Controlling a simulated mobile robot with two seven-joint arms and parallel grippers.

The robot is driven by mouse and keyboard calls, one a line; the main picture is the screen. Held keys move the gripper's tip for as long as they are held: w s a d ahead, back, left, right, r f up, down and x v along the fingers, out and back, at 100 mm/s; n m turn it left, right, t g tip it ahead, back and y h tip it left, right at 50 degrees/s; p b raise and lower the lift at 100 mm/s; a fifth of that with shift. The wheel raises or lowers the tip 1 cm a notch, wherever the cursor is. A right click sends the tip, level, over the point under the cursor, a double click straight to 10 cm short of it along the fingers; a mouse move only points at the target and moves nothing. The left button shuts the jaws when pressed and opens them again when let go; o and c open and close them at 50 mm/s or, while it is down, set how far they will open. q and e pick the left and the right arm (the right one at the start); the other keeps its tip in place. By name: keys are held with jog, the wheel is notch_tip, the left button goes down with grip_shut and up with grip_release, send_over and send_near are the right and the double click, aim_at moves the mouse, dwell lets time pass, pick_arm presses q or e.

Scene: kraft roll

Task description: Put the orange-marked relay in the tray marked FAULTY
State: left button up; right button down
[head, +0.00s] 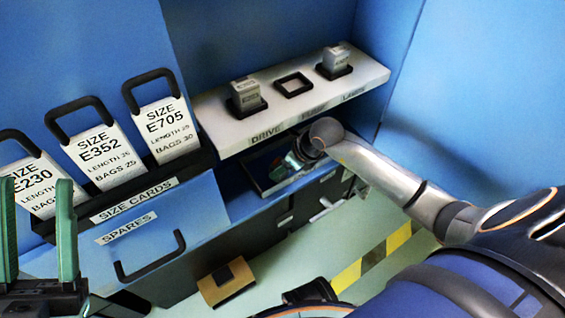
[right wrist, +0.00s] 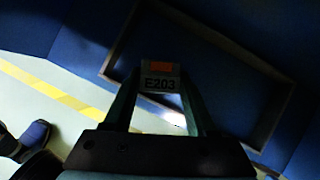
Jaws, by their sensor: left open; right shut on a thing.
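In the right wrist view my right gripper (right wrist: 160,90) is shut on a relay (right wrist: 160,68) with an orange mark above a label reading E203. Beyond the relay lies a dark blue tray (right wrist: 118,62) with a thin brown rim. In the head view my right arm reaches to a tray (head: 250,172) in the recess under the white shelf; its gripper (head: 300,160) is mostly hidden there. No FAULTY marking is readable, and I cannot tell whether the relay touches the tray. My left gripper (head: 37,190) is open and empty at the lower left.
The white shelf (head: 225,130) overhangs the recess, marked DRIVE, LAMPS and a partly blurred middle word. Relays stand in its left (head: 245,92) and right (head: 335,58) sockets; the middle socket (head: 293,84) is empty. Size cards (head: 100,155) stand left, above a SPARES drawer (head: 140,250).

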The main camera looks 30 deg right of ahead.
jog(key=shift+f, duration=0.1)
jog(key=shift+f, duration=0.15)
jog(key=shift+c, duration=1)
grip_release()
